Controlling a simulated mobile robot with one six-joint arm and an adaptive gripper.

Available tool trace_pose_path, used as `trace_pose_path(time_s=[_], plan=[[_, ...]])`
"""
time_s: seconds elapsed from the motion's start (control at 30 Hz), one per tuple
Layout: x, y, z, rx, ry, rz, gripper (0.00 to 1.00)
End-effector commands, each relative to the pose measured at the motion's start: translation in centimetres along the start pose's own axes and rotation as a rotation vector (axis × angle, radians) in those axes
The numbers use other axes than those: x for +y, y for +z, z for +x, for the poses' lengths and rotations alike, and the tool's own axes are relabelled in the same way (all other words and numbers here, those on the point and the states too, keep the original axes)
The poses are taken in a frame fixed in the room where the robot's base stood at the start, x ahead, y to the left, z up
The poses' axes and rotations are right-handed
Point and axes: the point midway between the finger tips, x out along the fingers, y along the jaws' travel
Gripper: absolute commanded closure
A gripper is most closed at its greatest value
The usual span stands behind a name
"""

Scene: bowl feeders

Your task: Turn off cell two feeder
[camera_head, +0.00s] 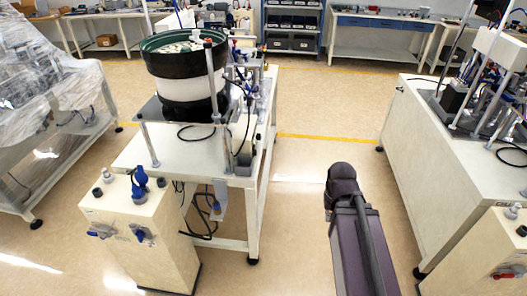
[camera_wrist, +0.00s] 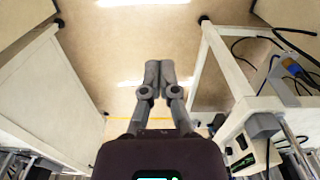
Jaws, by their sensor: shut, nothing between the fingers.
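A bowl feeder with a dark green rim (camera_head: 185,42) and a white and black body stands on a white table at the left centre in the head view. A second cream box (camera_head: 480,250) with a red handle (camera_head: 507,272) stands at the lower right, partly cut off. The label on the right cabinet is too small to read fully, so I cannot tell which cell is two. My gripper (camera_wrist: 153,78) is shut and empty, over bare floor between two white structures.
The right cabinet (camera_head: 425,150) carries metal equipment. A plastic-wrapped machine (camera_head: 45,95) stands at the left. Benches and a shelf (camera_head: 293,22) line the back. Beige floor (camera_head: 310,100) with yellow lines is free between the cells. Hoses hang under the feeder table.

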Motion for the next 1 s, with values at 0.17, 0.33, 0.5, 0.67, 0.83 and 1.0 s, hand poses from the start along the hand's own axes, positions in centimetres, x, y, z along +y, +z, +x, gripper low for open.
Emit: trace_pose_path(time_s=[0.17,0.33,0.5,0.67,0.83,1.0], plan=[[0.0,0.0,0.0,0.0,0.0,0.0,1.0],[0.0,0.0,0.0,0.0,0.0,0.0,1.0],[-0.3,-0.5,0.4,0.01,-0.013,0.0,1.0],[-1.3,-2.5,1.6,0.054,-0.069,0.005,1.0],[-4.0,-6.6,3.7,0.148,-0.195,0.017,1.0],[-7.7,-12.1,5.6,0.275,-0.373,0.052,1.0]])
